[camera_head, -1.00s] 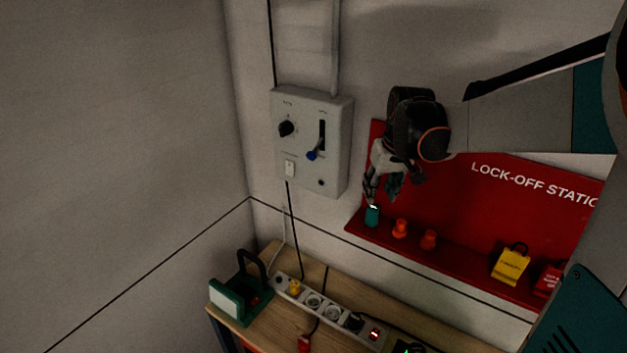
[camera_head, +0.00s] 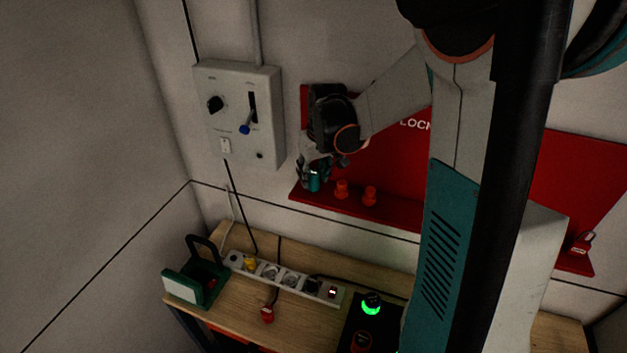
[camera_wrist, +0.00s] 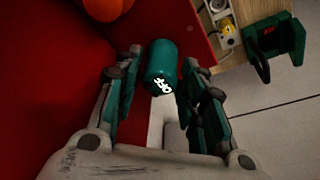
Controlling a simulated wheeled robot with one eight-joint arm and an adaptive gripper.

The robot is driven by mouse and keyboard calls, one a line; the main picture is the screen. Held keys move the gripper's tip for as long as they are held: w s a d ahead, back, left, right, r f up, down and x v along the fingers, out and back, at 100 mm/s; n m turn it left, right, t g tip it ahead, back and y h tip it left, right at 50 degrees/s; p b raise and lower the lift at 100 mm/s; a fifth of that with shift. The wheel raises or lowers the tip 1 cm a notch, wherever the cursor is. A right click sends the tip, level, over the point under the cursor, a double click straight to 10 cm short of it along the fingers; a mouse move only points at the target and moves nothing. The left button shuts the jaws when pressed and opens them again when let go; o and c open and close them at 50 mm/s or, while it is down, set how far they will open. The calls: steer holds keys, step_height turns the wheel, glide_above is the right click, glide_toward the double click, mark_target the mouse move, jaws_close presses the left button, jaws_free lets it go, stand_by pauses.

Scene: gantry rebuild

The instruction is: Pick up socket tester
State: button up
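A small teal cylinder (camera_wrist: 161,62) with a white marking on its end sits at the left end of the red shelf; it also shows in the head view (camera_head: 314,181). It appears to be the socket tester, though its label does not name it. My gripper (camera_wrist: 160,82) is open, with one finger on each side of the cylinder and narrow gaps beside it. In the head view my gripper (camera_head: 311,172) is at the cylinder and partly covers it.
Orange-red pieces (camera_head: 341,189) stand just right of the cylinder on the red shelf (camera_head: 400,212). Below is a wooden bench (camera_head: 235,312) with a power strip (camera_head: 280,274) and a green-framed device (camera_head: 195,284). A grey control box (camera_head: 238,115) hangs on the wall at left.

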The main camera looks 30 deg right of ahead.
steer(key=c, duration=0.8)
steer(key=shift+c, duration=0.2)
steer(key=shift+r, duration=0.15)
